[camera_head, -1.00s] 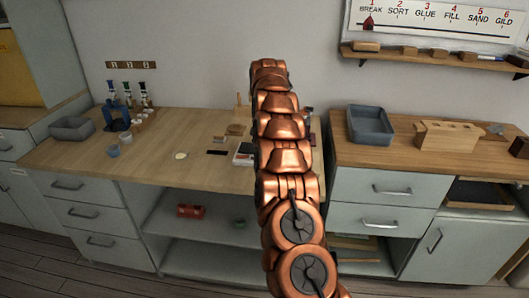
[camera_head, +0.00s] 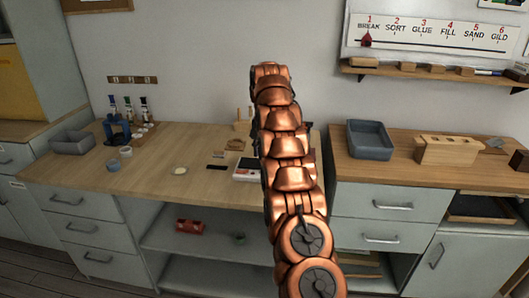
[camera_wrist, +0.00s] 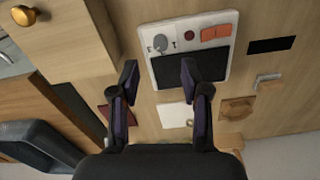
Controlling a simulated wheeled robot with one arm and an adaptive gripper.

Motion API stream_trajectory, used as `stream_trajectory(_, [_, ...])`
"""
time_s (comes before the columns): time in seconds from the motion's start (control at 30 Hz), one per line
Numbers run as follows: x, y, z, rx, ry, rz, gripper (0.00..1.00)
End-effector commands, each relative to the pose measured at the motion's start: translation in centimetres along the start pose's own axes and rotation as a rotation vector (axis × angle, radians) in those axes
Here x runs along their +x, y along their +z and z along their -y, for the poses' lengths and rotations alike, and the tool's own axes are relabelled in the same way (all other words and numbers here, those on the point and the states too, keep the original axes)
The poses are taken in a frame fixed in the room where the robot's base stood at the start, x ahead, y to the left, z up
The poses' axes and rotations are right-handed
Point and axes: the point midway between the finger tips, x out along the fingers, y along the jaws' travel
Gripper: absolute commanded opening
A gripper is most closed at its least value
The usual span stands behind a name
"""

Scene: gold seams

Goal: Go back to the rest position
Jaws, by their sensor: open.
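My copper-coloured arm stands upright in the middle of the head view and hides part of the workbench (camera_head: 150,172) behind it. My gripper shows in the wrist view (camera_wrist: 157,85), with its two dark fingers apart and nothing between them. It hangs above the wooden bench top. The gripper itself is hidden in the head view.
A grey bin (camera_head: 370,139) and a slotted wooden block (camera_head: 448,150) stand on the right cabinet. A blue stand (camera_head: 117,130), small cups and bottles are at the left. A shelf (camera_head: 435,75) hangs at the upper right. The bench's front left is clear.

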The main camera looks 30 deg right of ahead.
Motion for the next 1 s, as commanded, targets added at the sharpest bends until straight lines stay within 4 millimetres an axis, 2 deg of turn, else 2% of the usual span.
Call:
stream_trajectory(0.37, [0.0,0.1,0.0,-0.001,0.000,0.000,0.46])
stream_trajectory(0.53, [-1.3,1.2,0.4,-0.026,0.000,0.003,0.46])
stream_trajectory(0.77, [-4.4,5.3,1.5,-0.112,0.003,0.020,0.46])
stream_trajectory(1.0, [-7.3,10.5,2.0,-0.208,0.007,0.035,0.46])
